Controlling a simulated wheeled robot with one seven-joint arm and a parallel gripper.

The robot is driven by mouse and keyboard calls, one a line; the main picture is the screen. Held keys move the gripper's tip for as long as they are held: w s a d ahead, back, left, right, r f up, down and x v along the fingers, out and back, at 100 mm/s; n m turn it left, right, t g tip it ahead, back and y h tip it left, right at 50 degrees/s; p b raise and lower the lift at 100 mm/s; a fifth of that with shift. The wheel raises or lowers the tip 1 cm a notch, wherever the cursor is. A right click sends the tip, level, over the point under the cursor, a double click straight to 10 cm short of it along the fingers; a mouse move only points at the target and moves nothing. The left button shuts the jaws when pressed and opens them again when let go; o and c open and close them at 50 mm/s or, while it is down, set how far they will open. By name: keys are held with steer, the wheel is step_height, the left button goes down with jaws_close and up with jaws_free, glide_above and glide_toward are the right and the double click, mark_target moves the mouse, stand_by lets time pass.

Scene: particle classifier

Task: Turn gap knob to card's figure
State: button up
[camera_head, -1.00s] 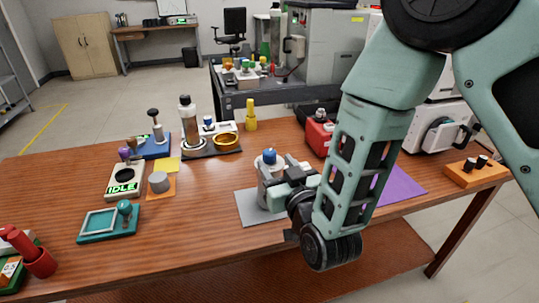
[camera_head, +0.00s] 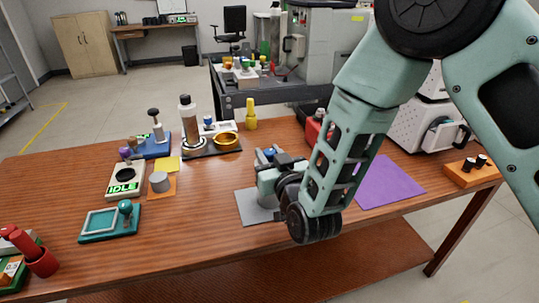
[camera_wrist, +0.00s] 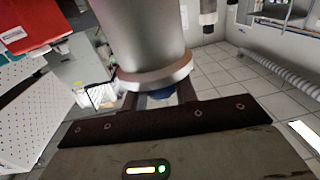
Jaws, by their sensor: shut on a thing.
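A device with a blue knob (camera_head: 270,150) on top stands on a grey mat (camera_head: 247,207) at the middle of the table; my gripper hides most of it in the head view. My gripper (camera_head: 268,160) is shut on the blue knob. In the wrist view, a large metallic cylinder (camera_wrist: 145,35) with a copper-coloured rim fills the upper middle. The blue knob (camera_wrist: 158,95) shows beside that rim, between my fingers. A small yellow card (camera_head: 167,164) lies on the table to the left; no figure is readable on it. The knob's setting cannot be read.
A display unit (camera_head: 125,181) reads IDLE at left. A grey cylinder (camera_head: 159,182) sits on an orange square. A tall metal cylinder (camera_head: 190,125) and a gold dish (camera_head: 226,139) stand behind. A purple mat (camera_head: 392,183) lies at right. Bare table surrounds the grey mat's left and front.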

steer(key=shift+a+f+m+h+b, duration=0.15)
steer(key=shift+m+h+b, duration=0.25)
steer(key=shift+h+b, duration=0.2)
steer(key=shift+m+t+h+b, duration=0.3)
steer(key=shift+m+t+h, duration=0.1)
steer(key=shift+h, duration=0.2)
steer(key=o, duration=0.9)
steer(key=shift+o, duration=0.2)
steer(key=shift+s, duration=0.15)
steer(key=p+v, duration=0.5)
steer(key=v, duration=1.2)
steer(key=shift+r, duration=0.25)
